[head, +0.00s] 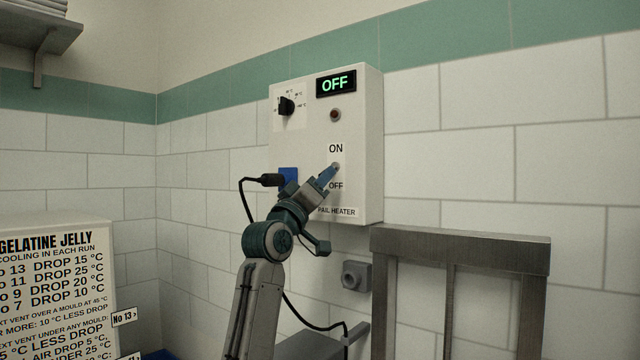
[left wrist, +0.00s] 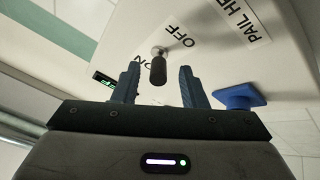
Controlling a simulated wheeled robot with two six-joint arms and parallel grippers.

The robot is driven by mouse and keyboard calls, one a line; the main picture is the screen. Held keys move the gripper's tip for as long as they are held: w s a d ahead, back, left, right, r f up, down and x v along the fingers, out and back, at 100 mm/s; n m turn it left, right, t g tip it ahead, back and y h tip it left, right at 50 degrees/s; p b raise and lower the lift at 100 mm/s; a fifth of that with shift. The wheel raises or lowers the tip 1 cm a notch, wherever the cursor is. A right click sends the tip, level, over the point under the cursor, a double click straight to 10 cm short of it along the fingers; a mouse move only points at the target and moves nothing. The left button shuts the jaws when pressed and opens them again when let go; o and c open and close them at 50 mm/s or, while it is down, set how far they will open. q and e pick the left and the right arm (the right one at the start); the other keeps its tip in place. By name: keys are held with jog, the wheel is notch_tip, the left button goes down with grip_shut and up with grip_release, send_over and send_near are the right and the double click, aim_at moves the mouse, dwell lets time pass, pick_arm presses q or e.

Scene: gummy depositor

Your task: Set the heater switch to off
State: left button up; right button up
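The pail heater (head: 350,195) is a pale box on the tiled wall. Its display (head: 336,84) reads OFF in green. The heater switch (left wrist: 158,68) is a small black-tipped toggle lever on a silver base, between the ON and OFF labels; the left wrist view shows it clearly. In the head view my left gripper (head: 331,173) mostly covers it. The gripper is open, with one blue finger on each side of the lever and visible gaps between. Which way the lever leans is hard to tell. My right gripper is not in view.
A black dial (head: 287,106) and a dark red lamp (head: 335,114) are on the heater's upper face. A blue socket (head: 288,175) with a black plug (head: 270,180) and cable is close left of my gripper. A metal frame (head: 460,250) stands at lower right.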

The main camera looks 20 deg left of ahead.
pick_arm(q)
jog(key=b+v, duration=0.4)
jog(key=v, duration=0.7)
jog(key=shift+w, duration=0.1)
